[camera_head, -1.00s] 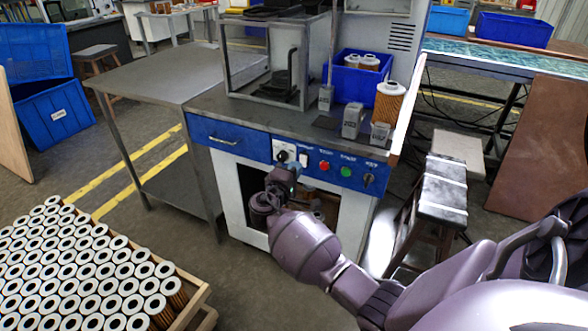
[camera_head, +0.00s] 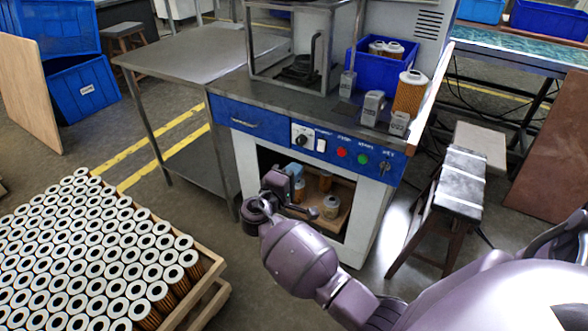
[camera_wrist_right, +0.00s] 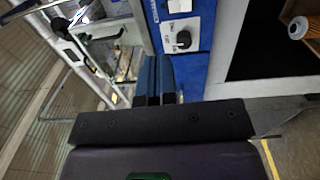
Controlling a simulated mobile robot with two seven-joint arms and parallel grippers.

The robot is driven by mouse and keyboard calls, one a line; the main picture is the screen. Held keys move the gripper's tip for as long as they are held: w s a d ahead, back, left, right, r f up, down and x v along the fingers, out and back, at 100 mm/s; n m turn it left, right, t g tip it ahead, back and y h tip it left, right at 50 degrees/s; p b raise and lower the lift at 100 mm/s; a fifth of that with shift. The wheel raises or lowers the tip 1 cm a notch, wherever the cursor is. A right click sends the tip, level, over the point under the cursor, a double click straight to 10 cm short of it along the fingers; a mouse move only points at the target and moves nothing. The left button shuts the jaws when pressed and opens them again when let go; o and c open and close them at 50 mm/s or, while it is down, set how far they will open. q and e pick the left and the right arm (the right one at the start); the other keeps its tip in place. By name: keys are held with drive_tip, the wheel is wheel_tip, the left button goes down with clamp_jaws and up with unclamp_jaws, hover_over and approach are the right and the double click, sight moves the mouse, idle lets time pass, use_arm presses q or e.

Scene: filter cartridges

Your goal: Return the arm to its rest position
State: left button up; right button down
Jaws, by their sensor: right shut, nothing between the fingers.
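My right arm comes in from the lower right in the head view. Its right gripper (camera_head: 294,170) is in front of the machine cabinet's open compartment (camera_head: 338,222), below the control panel (camera_head: 325,146). Its blue-tipped fingers also show in the right wrist view (camera_wrist_right: 154,78), closed together with nothing between them. The control knob (camera_wrist_right: 182,40) is just beyond the fingers in that view. In the head view the arm covers part of the compartment. My left gripper is not in view.
A wooden crate (camera_head: 212,296) packed with filter cartridges is at lower left. A steel table (camera_head: 185,52) stands left of the machine. A blue bin (camera_head: 375,72) and a large cartridge (camera_head: 409,94) are on the machine's top. A stool (camera_head: 458,180) stands at right.

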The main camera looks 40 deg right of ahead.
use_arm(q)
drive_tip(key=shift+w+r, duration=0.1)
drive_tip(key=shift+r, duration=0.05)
use_arm(e)
drive_tip(key=s+a+f+n+t+y+p, duration=0.1)
drive_tip(key=s+f+y+p, duration=0.3)
drive_tip(key=s, duration=0.4)
drive_tip(key=s+a+f+t+y+p, duration=0.1)
drive_tip(key=s+f+y, duration=0.45)
drive_tip(key=s, duration=0.25)
use_arm(q)
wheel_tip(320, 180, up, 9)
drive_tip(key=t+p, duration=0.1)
drive_tip(key=p, duration=0.4)
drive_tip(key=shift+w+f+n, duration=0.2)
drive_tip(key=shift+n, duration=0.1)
use_arm(e)
drive_tip(key=s+a+r+m+t+y, duration=0.1)
drive_tip(key=s+a+r+m+y, duration=0.1)
drive_tip(key=s, duration=0.7)
drive_tip(key=s+a+r+m+y, duration=0.2)
drive_tip(key=s+a+y, duration=0.3)
drive_tip(key=s, duration=0.5)
drive_tip(key=shift+s+a+r+t, duration=0.3)
drive_tip(key=shift+r+t, duration=0.1)
drive_tip(key=shift+r, duration=0.15)
